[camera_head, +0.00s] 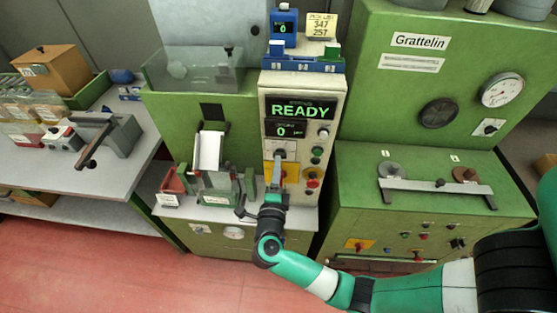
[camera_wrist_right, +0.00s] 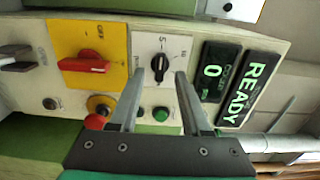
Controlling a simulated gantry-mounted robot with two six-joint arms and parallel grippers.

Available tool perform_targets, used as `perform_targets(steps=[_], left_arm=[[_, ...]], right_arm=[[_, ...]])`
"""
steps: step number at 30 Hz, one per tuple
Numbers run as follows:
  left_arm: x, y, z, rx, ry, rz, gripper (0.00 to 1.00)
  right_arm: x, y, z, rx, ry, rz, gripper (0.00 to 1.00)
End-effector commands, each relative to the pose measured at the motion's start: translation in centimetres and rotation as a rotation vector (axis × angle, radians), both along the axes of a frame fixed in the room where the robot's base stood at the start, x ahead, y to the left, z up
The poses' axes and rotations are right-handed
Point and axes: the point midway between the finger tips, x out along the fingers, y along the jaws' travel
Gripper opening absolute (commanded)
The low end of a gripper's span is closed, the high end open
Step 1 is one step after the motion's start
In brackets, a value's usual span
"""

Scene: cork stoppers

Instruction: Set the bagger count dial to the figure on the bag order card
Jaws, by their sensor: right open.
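The count dial is a dark knob on a white scale plate (camera_wrist_right: 148,48) with a 5 and a 10 legible, between the yellow switch plate and the displays. My right gripper (camera_wrist_right: 160,76) is open, its two fingertips at either side of the knob with the knob between them; I cannot tell whether they touch it. In the head view, my right gripper (camera_head: 277,172) reaches up to the control panel (camera_head: 334,108) and partly hides the dial. The knob's exact setting is unclear. I cannot identify a bag order card. My left gripper is not in view.
The display (camera_head: 290,110) reads READY, and a counter (camera_head: 284,130) below reads 0. A red rotary switch (camera_wrist_right: 85,65), a red button (camera_wrist_right: 95,121) and a green button (camera_wrist_right: 160,114) lie close to the fingers.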

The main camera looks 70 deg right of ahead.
Motion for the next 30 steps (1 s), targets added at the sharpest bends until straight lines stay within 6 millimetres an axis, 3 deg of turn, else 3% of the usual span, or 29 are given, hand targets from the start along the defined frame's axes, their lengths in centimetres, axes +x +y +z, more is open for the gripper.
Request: perform_targets(steps=[6, 16, 24, 30], left_arm=[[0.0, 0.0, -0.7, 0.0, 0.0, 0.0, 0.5], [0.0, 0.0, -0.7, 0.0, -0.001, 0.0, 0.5], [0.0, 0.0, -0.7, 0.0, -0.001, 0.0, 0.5], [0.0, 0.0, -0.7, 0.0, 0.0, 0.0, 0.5]], right_arm=[[1.0, -3.3, -0.1, 0.0, 0.0, -0.002, 0.47], [1.2, -3.8, 0.0, 0.0, 0.0, 0.001, 0.47], [1.2, -3.7, 0.0, 0.0, 0.0, 0.001, 0.0], [1.2, -3.7, 0.0, 0.0, -0.001, 0.001, 0.0]])
